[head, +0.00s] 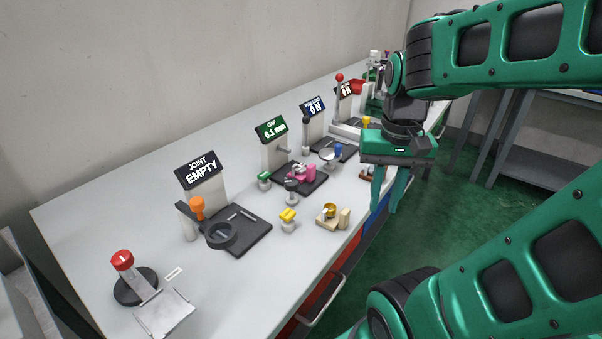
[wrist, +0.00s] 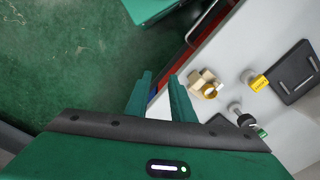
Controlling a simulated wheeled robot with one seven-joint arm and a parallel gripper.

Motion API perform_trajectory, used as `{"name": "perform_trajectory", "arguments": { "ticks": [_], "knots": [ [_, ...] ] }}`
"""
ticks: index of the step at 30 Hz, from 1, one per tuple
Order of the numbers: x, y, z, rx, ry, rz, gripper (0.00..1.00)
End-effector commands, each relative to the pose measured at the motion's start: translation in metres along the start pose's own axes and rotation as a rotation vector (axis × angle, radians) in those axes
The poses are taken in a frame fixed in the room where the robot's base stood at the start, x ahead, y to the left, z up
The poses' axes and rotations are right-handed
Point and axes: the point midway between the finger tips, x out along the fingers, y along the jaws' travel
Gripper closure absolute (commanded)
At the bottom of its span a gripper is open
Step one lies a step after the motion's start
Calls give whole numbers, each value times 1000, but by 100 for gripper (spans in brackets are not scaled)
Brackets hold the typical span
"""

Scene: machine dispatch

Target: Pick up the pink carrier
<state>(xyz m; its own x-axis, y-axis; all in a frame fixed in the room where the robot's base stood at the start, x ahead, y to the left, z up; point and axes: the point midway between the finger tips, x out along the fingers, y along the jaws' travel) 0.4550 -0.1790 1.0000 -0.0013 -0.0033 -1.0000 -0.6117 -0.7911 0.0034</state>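I see no pink in the wrist view. My gripper (head: 384,203) points down near the table's front edge, to the right of the pink carrier and apart from it. In the wrist view its two green fingers (wrist: 160,78) stand apart with nothing between them.
A station signed "JOINT EMPTY" (head: 203,172) with an orange knob stands left. A yellow-topped piece (head: 288,220) and a beige block with a gold ring (head: 330,214) stand in front of the carrier. A red-knobbed stand (head: 123,262) is at the near left.

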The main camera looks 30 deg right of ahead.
Motion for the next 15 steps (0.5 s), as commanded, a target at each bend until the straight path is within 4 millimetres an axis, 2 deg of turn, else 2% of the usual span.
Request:
{"name": "perform_trajectory", "arguments": {
  "ticks": [1,3,9,12,15],
  "knots": [
    [-11,-13,-20,41,1,7,78],
    [-28,-35,-46,120,6,12,78],
    [-66,-103,-114,332,10,10,78],
    [-77,-132,-137,415,7,4,78],
    [-83,-151,-151,473,2,0,78]
  ]
}}
